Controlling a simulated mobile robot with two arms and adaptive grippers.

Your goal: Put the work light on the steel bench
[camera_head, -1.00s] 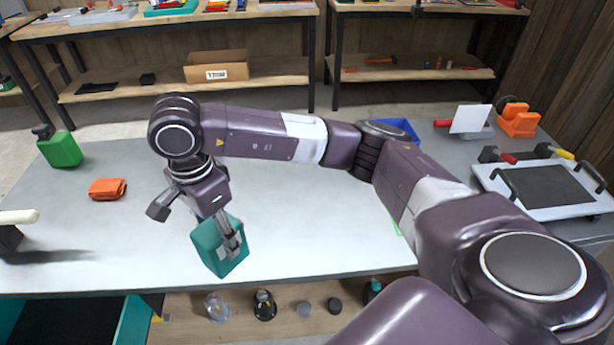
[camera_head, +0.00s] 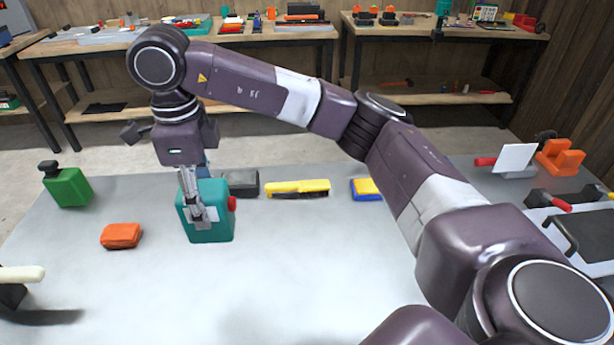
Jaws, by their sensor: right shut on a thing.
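The steel bench (camera_head: 290,265) is the wide grey top across the middle of the head view. My right gripper (camera_head: 201,222) is shut on a teal box-shaped thing (camera_head: 222,234) with a red knob on its right side, which may be the work light. The thing is upright, over the left-middle part of the bench. I cannot tell whether its underside touches the top. The gripper fingers hide part of its front. My left gripper is out of view.
A yellow-and-black tool (camera_head: 298,188) and a dark block (camera_head: 241,183) lie behind. A framed dark plate (camera_head: 588,235) is at right. The front middle of the bench is clear.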

